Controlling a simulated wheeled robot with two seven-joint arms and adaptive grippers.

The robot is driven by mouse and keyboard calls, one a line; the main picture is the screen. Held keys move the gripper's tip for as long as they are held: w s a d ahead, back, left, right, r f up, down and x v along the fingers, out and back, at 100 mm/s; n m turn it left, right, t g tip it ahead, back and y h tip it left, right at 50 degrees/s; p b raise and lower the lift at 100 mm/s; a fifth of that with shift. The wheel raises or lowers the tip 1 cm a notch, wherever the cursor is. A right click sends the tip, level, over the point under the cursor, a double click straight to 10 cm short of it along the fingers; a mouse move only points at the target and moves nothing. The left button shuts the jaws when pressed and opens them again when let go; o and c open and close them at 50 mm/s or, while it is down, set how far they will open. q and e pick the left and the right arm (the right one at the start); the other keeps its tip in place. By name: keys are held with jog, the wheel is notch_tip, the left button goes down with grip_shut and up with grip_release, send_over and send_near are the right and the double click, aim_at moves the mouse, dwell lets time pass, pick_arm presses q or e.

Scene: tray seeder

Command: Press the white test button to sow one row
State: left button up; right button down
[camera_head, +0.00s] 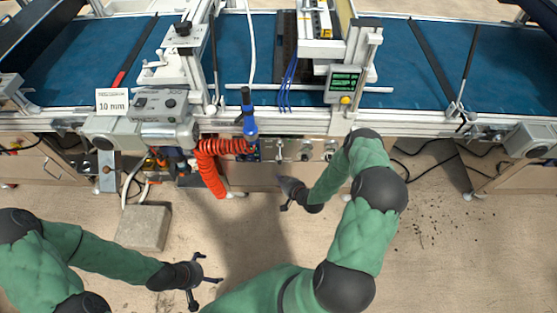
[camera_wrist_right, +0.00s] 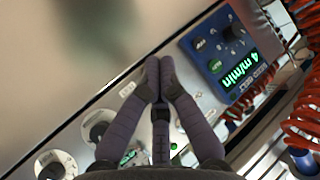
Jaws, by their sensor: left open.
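My right gripper (camera_head: 290,194) hangs in front of the machine's front panel (camera_head: 300,150). In the right wrist view its two fingers (camera_wrist_right: 153,68) meet at the tips with nothing seen between them, and they cover part of the panel (camera_wrist_right: 80,160). My left gripper (camera_head: 207,284) is open and empty, low over the floor and away from the machine.
A blue belt-speed box (camera_wrist_right: 222,50) reading 4 m/min sits right of the fingers. Black knobs (camera_wrist_right: 97,130) are at lower left. A coiled orange hose (camera_head: 208,160) hangs beside the panel. A concrete block (camera_head: 143,228) lies on the floor.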

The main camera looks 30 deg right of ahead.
jog(key=shift+w+d, duration=0.5)
jog(key=shift+w, duration=0.35)
jog(key=shift+w+d, duration=0.55)
jog(key=shift+w, duration=0.3)
jog(key=shift+w+d, duration=0.5)
jog(key=shift+w, duration=0.35)
jog(key=shift+w+d, duration=0.1)
jog(key=shift+w, duration=0.05)
jog(key=shift+w+d, duration=0.1)
jog(key=shift+w, duration=0.1)
